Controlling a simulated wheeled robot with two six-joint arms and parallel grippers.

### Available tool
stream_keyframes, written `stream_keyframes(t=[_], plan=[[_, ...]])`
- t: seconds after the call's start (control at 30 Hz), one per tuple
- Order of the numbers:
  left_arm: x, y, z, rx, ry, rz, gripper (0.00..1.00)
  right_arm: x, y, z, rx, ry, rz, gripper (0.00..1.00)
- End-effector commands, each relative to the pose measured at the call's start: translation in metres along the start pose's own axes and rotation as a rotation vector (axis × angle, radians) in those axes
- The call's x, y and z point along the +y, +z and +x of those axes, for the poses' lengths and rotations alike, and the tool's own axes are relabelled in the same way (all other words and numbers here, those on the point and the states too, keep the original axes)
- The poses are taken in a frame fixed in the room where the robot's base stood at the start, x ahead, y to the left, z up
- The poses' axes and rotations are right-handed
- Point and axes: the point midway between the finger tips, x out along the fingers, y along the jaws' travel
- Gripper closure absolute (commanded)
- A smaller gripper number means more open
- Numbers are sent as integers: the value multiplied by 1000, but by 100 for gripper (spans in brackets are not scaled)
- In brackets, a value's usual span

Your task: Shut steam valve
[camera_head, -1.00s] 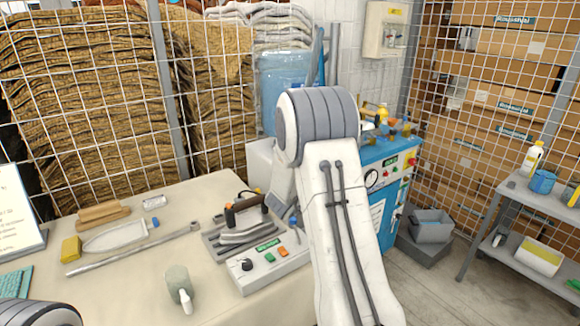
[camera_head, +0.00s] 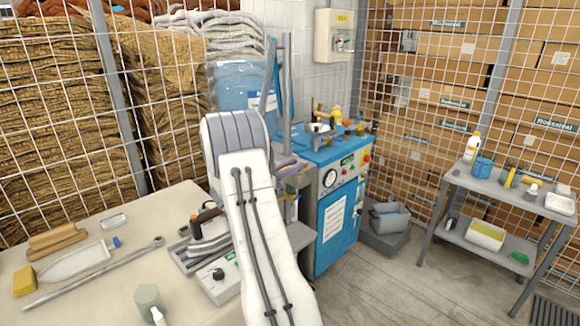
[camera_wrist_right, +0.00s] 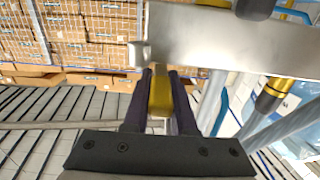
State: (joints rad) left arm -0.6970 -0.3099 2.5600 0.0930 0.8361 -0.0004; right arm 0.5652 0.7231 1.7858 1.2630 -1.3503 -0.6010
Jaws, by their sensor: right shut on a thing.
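In the head view the steam unit (camera_head: 338,210), blue and grey with a gauge and buttons, stands right of my right arm. Brass and yellow fittings (camera_head: 338,116) sit on its top. In the right wrist view my right gripper (camera_wrist_right: 160,78) has its two dark fingers shut on a yellow handle (camera_wrist_right: 159,98), beside a large silvery metal bar (camera_wrist_right: 225,45). Another brass fitting (camera_wrist_right: 273,96) shows at the right. In the head view my arm hides part of the area left of the unit, and the fingers cannot be made out clearly. My left gripper is out of view.
A grey cart (camera_head: 440,182) with bottles and cans stands at the right. Open floor lies in front of the cart.

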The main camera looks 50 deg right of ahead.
Motion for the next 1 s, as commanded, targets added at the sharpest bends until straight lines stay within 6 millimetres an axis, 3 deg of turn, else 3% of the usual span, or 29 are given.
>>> stream_keyframes(t=[0.07,0.1,0.17,0.57,1.0], plan=[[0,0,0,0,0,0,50,-1,-5,1,8,0,7,100],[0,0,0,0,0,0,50,-1,-5,1,9,0,7,68],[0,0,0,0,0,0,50,-1,-4,1,8,0,7,45],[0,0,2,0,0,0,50,-2,-1,-7,3,-3,4,45],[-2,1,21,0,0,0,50,-2,0,-85,5,-5,5,45]])
